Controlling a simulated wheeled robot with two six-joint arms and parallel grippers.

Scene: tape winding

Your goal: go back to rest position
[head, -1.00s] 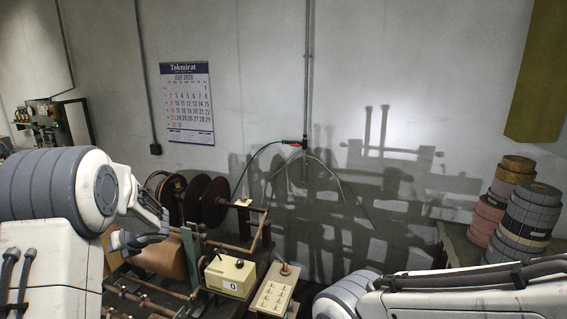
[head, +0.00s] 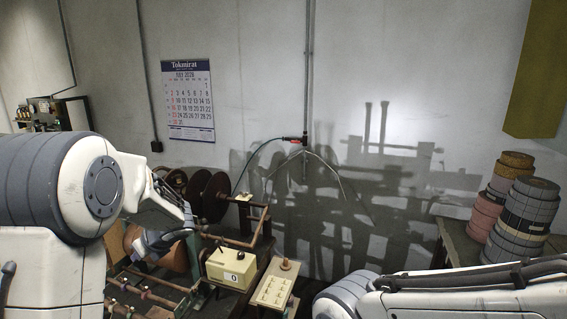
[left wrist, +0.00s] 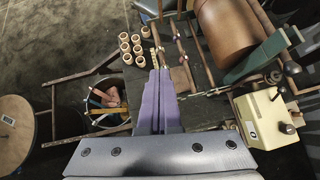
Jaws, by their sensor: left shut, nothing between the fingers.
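A cream counter box (head: 231,268) and a switch box (head: 274,287) stand at the machine's front. Stacked tape rolls (head: 525,215) stand at right.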

